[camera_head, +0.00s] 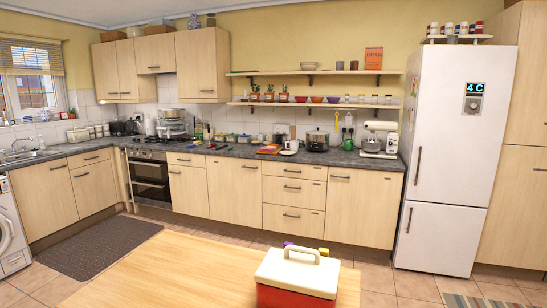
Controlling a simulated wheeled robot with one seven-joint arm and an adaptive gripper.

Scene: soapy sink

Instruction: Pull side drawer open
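A stack of three pale wood drawers, with a top drawer (289,171), a middle drawer (293,192) and a bottom drawer (293,220), sits in the base cabinets along the back wall. All three look shut and have dark bar handles. A single drawer (186,159) lies right of the oven and looks shut. Another single drawer (90,158) lies left of the oven and looks shut. I cannot tell which one is the side drawer. My gripper is not in view.
A wooden table (170,275) with a red and white cooler box (297,275) fills the near foreground, between me and the drawers. Tiled floor shows beyond it, with a dark mat (100,246) at left. A white fridge (453,150) stands at right.

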